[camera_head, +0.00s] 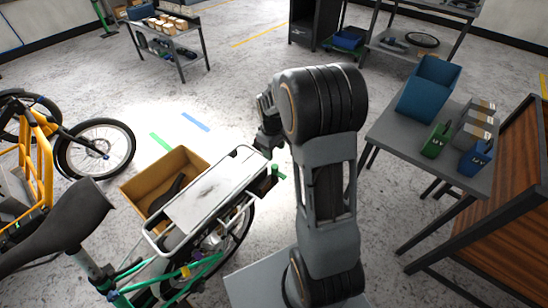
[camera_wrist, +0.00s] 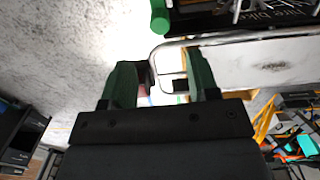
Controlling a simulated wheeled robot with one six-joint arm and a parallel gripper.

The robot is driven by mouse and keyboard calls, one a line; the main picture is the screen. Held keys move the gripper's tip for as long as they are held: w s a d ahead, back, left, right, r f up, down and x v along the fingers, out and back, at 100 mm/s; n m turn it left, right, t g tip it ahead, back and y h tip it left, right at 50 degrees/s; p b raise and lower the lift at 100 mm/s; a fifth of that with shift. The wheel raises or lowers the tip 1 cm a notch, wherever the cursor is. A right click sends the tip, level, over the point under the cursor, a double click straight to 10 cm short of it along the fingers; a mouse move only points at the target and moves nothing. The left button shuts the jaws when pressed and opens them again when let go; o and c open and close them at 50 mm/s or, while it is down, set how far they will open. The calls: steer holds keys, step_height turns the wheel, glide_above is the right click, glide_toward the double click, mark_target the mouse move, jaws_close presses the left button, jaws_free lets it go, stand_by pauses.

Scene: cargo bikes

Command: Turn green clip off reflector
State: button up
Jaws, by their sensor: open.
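The green clip (camera_head: 277,172) shows as a small green piece at the right rear end of the cargo bike's white rack (camera_head: 208,194). In the wrist view, a green rounded bar (camera_wrist: 159,17), apparently the clip, lies beyond my fingertips and apart from them. A dark reddish piece (camera_wrist: 147,76), possibly the reflector, shows beside my left finger and is partly hidden. My gripper (camera_wrist: 161,80) is open, with its two green fingers spread near the rack's end frame. In the head view my gripper (camera_head: 269,150) is just above that rack end, mostly dark and small.
A yellow bike (camera_head: 40,150) stands at the left. A grey table (camera_head: 392,131) with a blue bin (camera_head: 428,88) and small boxes stands at the right. The floor behind the rack is mostly clear.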

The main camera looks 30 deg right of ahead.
steer(key=shift+a+r, duration=0.1)
steer(key=shift+r, duration=1.45)
